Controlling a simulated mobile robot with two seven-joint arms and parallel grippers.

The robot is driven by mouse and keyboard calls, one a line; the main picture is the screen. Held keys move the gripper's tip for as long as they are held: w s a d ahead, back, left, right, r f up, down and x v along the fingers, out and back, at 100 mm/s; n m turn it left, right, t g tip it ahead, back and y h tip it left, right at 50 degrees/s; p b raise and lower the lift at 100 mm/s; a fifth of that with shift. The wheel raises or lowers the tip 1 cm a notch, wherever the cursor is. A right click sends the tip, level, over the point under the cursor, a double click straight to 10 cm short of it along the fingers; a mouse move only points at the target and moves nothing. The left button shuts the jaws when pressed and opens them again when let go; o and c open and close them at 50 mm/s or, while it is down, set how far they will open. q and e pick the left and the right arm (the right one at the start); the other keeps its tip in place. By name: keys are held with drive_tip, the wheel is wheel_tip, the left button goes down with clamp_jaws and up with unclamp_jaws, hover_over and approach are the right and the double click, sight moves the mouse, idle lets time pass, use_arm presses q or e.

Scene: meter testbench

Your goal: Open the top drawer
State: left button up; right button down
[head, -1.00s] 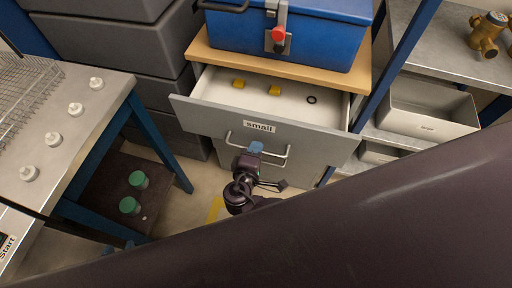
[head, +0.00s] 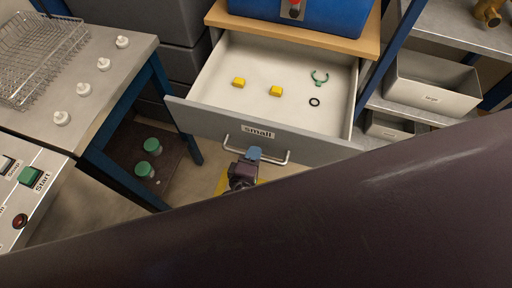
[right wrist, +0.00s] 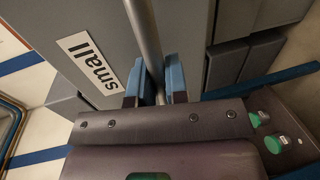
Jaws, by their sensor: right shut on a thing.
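The top drawer (head: 205,121), labelled "small", is pulled well out of its cabinet. Inside lie two yellow blocks (head: 276,91), a black ring (head: 314,102) and a green clip-like part (head: 320,78). My right gripper (head: 250,158) is at the drawer's metal bar handle (head: 275,159). In the right wrist view, the blue fingertips of the gripper (right wrist: 154,82) are shut around the handle bar (right wrist: 143,35), beside the "small" label (right wrist: 89,62). My left gripper is not in view. A dark arm link of mine hides the lower part of the head view.
A blue box (head: 320,18) stands on the cabinet's wooden top (head: 225,18). At left is a bench (head: 95,85) with white knobs, a wire basket (head: 40,55) and a Start button panel (head: 40,190). A shelf with a grey bin (head: 432,95) is at right.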

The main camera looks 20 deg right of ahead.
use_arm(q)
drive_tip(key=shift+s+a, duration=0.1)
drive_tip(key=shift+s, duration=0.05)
use_arm(e)
drive_tip(key=shift+s+a, duration=0.35)
drive_tip(key=shift+s, duration=0.2)
drive_tip(key=c, duration=1.2)
unclamp_jaws()
drive_tip(key=shift+o, duration=0.2)
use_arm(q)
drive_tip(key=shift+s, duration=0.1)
